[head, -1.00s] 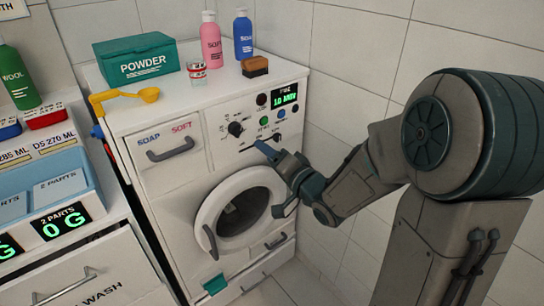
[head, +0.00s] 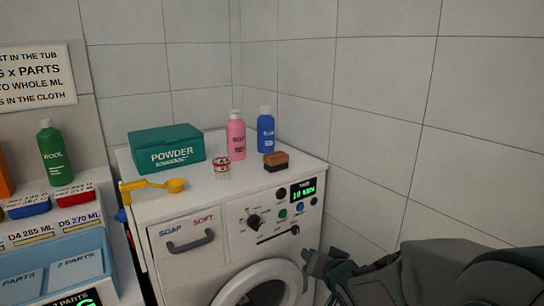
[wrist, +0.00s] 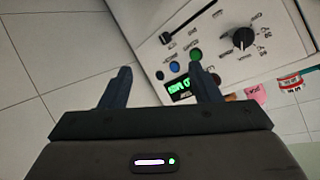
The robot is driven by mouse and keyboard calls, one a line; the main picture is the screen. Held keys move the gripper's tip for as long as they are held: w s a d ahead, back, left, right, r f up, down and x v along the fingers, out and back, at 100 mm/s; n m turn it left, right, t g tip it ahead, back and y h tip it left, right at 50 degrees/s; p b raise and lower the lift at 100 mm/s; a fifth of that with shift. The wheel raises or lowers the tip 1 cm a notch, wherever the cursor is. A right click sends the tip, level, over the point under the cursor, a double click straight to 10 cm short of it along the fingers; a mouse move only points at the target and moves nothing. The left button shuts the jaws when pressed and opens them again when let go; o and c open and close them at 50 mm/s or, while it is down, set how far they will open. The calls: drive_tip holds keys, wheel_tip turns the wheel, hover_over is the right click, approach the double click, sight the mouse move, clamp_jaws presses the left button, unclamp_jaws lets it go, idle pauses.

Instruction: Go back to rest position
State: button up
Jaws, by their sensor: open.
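My gripper (head: 318,262) is low at the right front of the washing machine (head: 190,262) in the head view, beside the right edge of its round door (head: 262,278). In the wrist view my gripper (wrist: 160,90) shows two dark fingers spread apart with nothing between them. The control panel with its knob (wrist: 243,38), coloured buttons and green lit display (wrist: 181,90) lies beyond the fingers. My arm fills the lower right of the head view.
On the machine top stand a green powder box (head: 166,149), yellow scoop (head: 160,186), small tin (head: 222,169), pink bottle (head: 236,137), blue bottle (head: 265,132) and brush (head: 276,161). A counter with trays (head: 62,262) is at left. Tiled wall closes off the right.

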drive_tip(key=s+d+r+n+g+h+p, duration=0.1)
drive_tip(key=s+g, duration=0.3)
drive_tip(key=s, duration=0.6)
drive_tip(key=s+d+r+n+g+h+p, duration=0.1)
drive_tip(key=s+g, duration=0.4)
drive_tip(key=s, duration=0.6)
wheel_tip(320, 180, up, 3)
drive_tip(key=shift+d+f+n+p, duration=0.15)
drive_tip(key=shift+d+n+p, duration=0.5)
drive_tip(key=shift+p, duration=0.5)
